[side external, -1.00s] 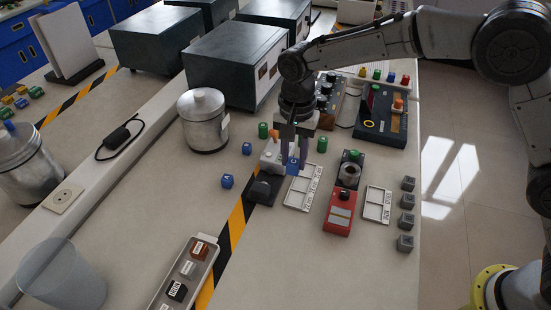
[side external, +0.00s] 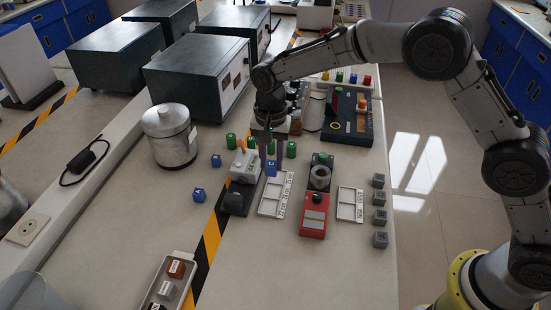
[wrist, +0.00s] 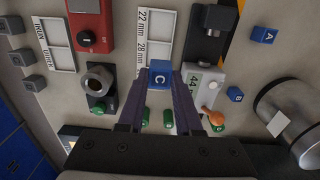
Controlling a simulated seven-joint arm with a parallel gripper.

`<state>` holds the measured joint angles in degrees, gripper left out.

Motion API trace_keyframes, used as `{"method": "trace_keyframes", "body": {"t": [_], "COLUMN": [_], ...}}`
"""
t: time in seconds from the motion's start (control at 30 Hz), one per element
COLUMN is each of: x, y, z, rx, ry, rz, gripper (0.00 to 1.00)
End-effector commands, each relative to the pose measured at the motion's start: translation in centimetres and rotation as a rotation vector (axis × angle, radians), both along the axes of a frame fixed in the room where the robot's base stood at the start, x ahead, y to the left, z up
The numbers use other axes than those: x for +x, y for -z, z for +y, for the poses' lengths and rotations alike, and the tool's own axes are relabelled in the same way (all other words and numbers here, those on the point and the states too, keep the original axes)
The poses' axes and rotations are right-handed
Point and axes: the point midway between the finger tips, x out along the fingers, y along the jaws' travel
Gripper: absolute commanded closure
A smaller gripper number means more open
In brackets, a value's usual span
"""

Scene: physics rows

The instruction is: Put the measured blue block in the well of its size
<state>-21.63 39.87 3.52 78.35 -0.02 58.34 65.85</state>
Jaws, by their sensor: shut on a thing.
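My gripper (side external: 268,160) is shut on a blue block marked C (side external: 271,170), also in the wrist view (wrist: 160,74) between its purple fingers (wrist: 159,90). The block appears held above the far end of a white tray (side external: 263,208) of wells. That tray in the wrist view (wrist: 144,40) has labels reading 22 mm and 28 mm; the block hides part of its end. A white measuring device (side external: 244,167) with an orange knob stands left of the block; its display (wrist: 194,84) seems to start with 44. Blue blocks A (side external: 199,195) and B (side external: 216,160) lie farther left.
A red device (side external: 314,222) and a metal ring (side external: 320,178) stand right of the tray. Another white tray (side external: 349,204) and several grey cubes (side external: 379,198) lie beyond. Green cylinders (side external: 291,149) stand behind the block. A metal canister (side external: 169,137) is at left.

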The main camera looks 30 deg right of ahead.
Motion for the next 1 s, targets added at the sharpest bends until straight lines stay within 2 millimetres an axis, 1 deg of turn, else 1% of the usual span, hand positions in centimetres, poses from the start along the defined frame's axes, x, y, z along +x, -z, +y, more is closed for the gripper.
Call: {"method": "trace_keyframes", "body": {"t": [0.03,0.13,0.27,0.7,0.9,1.0], "x": [0.1,0.2,0.1,0.1,0.1,0.1], "y": [0.5,1.0,1.8,5.5,6.6,6.9], "z": [-0.4,-0.7,-0.6,-0.6,-0.6,-0.6], "rx": [0.0,0.001,0.0,-0.001,-0.001,0.0], "ry": [0.007,0.013,0.014,0.013,0.013,0.013], "rz": [0.001,-0.001,0.0,0.001,0.001,0.0], "gripper": [1.0,1.0,1.0,1.0,1.0,1.0]}}
